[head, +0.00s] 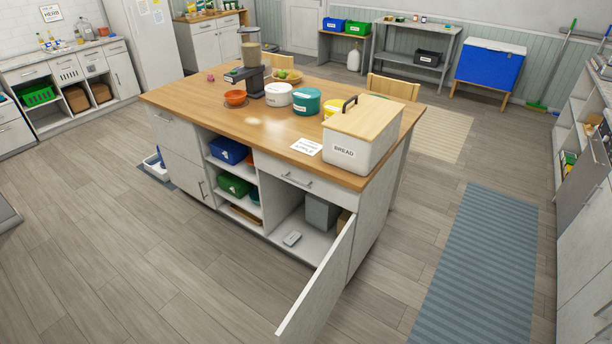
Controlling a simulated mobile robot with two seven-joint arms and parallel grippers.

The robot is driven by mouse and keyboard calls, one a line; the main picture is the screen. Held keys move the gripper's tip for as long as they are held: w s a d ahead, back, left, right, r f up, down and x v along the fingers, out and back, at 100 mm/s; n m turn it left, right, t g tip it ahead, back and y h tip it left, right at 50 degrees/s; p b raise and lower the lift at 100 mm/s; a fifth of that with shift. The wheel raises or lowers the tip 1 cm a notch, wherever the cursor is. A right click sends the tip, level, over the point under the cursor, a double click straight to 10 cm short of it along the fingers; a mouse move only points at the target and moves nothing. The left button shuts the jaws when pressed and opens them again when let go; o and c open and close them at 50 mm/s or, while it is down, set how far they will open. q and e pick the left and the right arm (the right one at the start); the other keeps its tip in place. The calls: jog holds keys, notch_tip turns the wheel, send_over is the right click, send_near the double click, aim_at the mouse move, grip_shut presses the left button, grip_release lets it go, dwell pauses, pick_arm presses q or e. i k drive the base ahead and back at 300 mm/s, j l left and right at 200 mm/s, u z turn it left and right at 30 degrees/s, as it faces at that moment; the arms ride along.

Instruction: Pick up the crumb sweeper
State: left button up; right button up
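A small, flat grey object (292,239), which may be the crumb sweeper, lies on the floor of the open lower cupboard in the wooden-topped island (190,98). It is near the cupboard's front edge and too small to identify surely. The white cupboard door (318,285) stands swung open toward me, on the right of the opening. A darker grey box (321,213) stands behind the small object, with a brown item (343,222) beside it, partly hidden by the door. Neither of my grippers is in view.
On the island are a white bread box (347,155), a paper sheet (306,146), canisters (306,101) and an orange bowl (235,97). Shelves left of the cupboard hold a blue bin (228,150) and a green bin (235,185). The floor in front is clear; a blue-grey rug (480,265) lies right.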

aim_at(293, 238)
jog(key=i+j+z, duration=0.5)
jog(key=i+j, duration=0.2)
jog(key=i+j+z, duration=0.25)
jog(key=j, duration=0.3)
jog(key=i+j+z, duration=0.25)
jog(key=j, duration=0.3)
jog(key=i+j+z, duration=0.3)
jog(key=j, duration=0.3)
jog(key=i+j+z, duration=0.1)
jog(key=j+z, duration=0.15)
jog(key=j, duration=0.35)
jog(key=i+j+z, duration=0.1)
jog(key=j+z, duration=0.15)
jog(key=j, duration=0.4)
jog(key=j+z, duration=0.25)
jog(key=j, duration=0.4)
